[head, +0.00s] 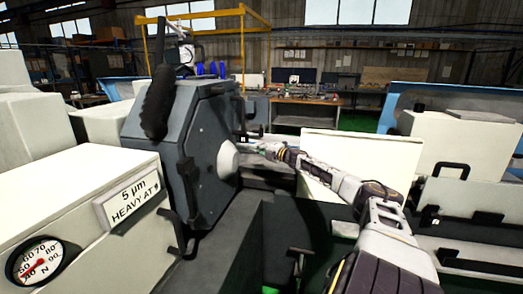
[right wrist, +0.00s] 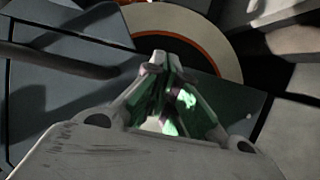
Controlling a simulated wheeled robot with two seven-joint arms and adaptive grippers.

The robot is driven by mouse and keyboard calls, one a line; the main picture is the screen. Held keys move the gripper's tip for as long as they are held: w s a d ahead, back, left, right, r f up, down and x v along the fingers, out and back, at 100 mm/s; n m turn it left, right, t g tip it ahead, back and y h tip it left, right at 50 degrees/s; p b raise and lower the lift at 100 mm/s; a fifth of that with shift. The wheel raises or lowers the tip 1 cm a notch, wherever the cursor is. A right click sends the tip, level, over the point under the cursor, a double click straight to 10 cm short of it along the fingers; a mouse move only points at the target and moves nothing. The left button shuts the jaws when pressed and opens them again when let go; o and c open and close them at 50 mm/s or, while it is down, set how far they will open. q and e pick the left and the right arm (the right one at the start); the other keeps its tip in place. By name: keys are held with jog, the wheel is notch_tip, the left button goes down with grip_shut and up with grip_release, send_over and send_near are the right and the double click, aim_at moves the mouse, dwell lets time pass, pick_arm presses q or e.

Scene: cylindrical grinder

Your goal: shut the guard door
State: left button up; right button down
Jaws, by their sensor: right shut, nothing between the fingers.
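A dark grey, many-sided wheel guard (head: 208,125) stands left of centre in the head view, with a pale cone on its face. I cannot clearly tell its door from its fixed housing, nor how far the door stands open. My right gripper (head: 246,147) is just right of the guard, near the cone, shut and empty. In the right wrist view, the shut fingers (right wrist: 166,90) point toward a pale wheel with an orange ring (right wrist: 190,22). Dark grey panels (right wrist: 60,90) and a dark bar (right wrist: 62,60) lie to the left. Contact cannot be told. My left gripper is not in view.
A cream machine cover with a dial (head: 38,262) fills the lower left. A cream panel (head: 345,155) stands behind my right arm. More cream covers with black handles (head: 450,170) are at right. A workbench (head: 305,112) is far behind.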

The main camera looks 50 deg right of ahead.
jog(key=shift+s+f, duration=0.1)
jog(key=shift+s, duration=0.65)
jog(key=shift+s, duration=0.55)
dwell(0.6)
dwell(0.4)
